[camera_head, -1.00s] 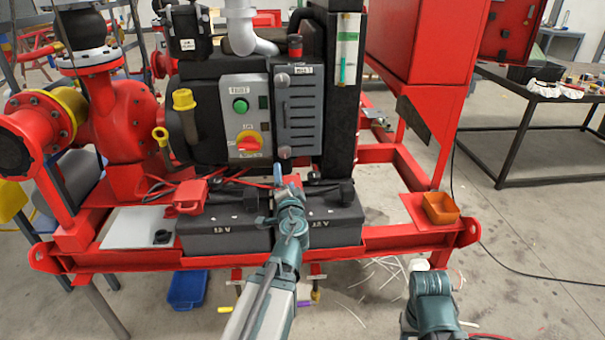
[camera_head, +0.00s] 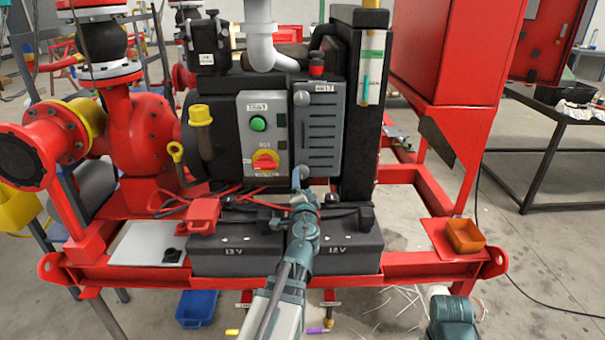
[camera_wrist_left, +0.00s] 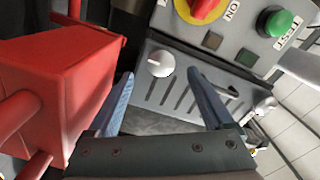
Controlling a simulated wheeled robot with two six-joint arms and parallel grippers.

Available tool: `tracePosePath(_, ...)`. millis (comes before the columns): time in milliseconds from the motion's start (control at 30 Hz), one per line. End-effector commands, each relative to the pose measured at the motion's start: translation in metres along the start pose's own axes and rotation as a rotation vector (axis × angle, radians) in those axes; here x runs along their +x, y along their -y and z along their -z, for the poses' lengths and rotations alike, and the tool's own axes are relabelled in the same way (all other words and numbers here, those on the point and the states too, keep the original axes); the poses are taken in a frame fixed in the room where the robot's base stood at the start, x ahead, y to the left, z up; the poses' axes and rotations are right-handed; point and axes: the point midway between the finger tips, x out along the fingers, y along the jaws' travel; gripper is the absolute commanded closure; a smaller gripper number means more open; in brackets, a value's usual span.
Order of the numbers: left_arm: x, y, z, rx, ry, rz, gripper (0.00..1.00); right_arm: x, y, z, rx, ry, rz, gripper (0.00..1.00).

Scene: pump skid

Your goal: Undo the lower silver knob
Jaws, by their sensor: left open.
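The lower silver knob (camera_head: 302,172) sits at the bottom of the grey slotted cover (camera_head: 319,130). It also shows in the left wrist view as a round, pale, slotted knob (camera_wrist_left: 160,63). My left gripper (camera_head: 301,183) is just below and in front of it in the head view. In the left wrist view the left gripper (camera_wrist_left: 160,76) is open, with its blue fingers apart on either side of the knob and nothing between them held. The upper silver knob (camera_head: 301,98) sits at the cover's top. The right gripper is not seen; only part of my right arm shows.
The control box with green button (camera_head: 258,123) and red-yellow switch (camera_head: 265,162) is left of the cover. Black batteries (camera_head: 335,250) lie below. A red block (camera_wrist_left: 65,85) is close left of the fingers in the wrist view. An orange tray (camera_head: 465,236) is at right.

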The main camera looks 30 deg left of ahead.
Motion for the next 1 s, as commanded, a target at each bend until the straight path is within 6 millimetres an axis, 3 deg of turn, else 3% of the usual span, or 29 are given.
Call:
tracePosePath(33, 0.013, 0.000, 0.001, 0.000, 0.001, 0.000, 0.15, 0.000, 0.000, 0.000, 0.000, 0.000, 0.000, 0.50)
tracePosePath(200, 0.036, 0.000, -0.001, 0.000, 0.000, 0.000, 0.15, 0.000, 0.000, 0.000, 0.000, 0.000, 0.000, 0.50)
tracePosePath(600, 0.044, 0.001, -0.001, 0.000, -0.001, 0.000, 0.15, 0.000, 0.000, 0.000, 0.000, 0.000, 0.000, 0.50)
tracePosePath(1000, 0.044, 0.001, -0.001, 0.000, -0.001, 0.000, 0.86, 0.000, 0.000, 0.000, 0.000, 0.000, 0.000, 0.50)
